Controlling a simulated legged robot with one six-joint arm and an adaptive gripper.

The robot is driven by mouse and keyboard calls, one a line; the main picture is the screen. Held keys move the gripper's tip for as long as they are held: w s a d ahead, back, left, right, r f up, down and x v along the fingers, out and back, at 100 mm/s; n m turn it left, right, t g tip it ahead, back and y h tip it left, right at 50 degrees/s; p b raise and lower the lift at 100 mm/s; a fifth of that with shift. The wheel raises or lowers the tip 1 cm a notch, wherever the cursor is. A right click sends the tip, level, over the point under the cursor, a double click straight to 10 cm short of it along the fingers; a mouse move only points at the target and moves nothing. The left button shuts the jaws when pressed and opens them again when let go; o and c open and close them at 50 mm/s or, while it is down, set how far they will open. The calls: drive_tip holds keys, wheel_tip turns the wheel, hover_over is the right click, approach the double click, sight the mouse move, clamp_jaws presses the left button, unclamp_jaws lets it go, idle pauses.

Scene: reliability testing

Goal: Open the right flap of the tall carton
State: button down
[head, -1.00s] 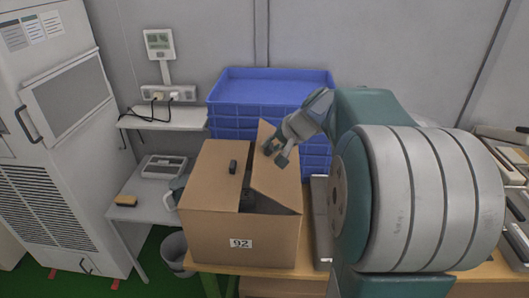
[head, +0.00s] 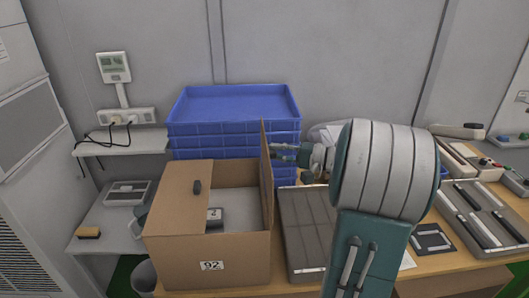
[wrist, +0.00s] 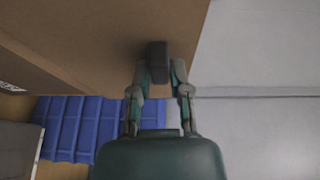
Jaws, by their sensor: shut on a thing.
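The tall carton (head: 170,250), brown with a "92" label, stands on the table in the head view. Its right flap (head: 266,170) stands about upright, seen nearly edge-on. The left flap (head: 180,205) lies flat with a black handle (head: 197,187) on it. My gripper (head: 277,153) is at the right side of the raised flap, near its top. In the wrist view the flap (wrist: 100,35) fills the upper left, and my gripper (wrist: 157,78) is shut on its dark handle (wrist: 157,56).
A grey device (head: 215,215) sits inside the carton. Blue crates (head: 235,108) are stacked behind it. A grey panelled tray (head: 307,225) lies right of the carton. A side table (head: 110,235) stands to the left.

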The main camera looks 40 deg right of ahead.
drive_tip(key=shift+s+d+f, duration=0.65)
drive_tip(key=shift+d, duration=0.25)
drive_tip(key=shift+s+d+f, duration=0.6)
drive_tip(key=shift+d+f, duration=0.05)
drive_tip(key=shift+d, duration=0.2)
drive_tip(key=shift+a, duration=0.1)
drive_tip(key=c, duration=0.6)
unclamp_jaws()
drive_tip(key=shift+w, duration=0.15)
drive_tip(key=shift+a, duration=0.1)
drive_tip(key=shift+r, duration=0.1)
drive_tip(key=shift+d+r, duration=0.1)
drive_tip(key=shift+d, duration=0.2)
drive_tip(key=v, duration=1.2)
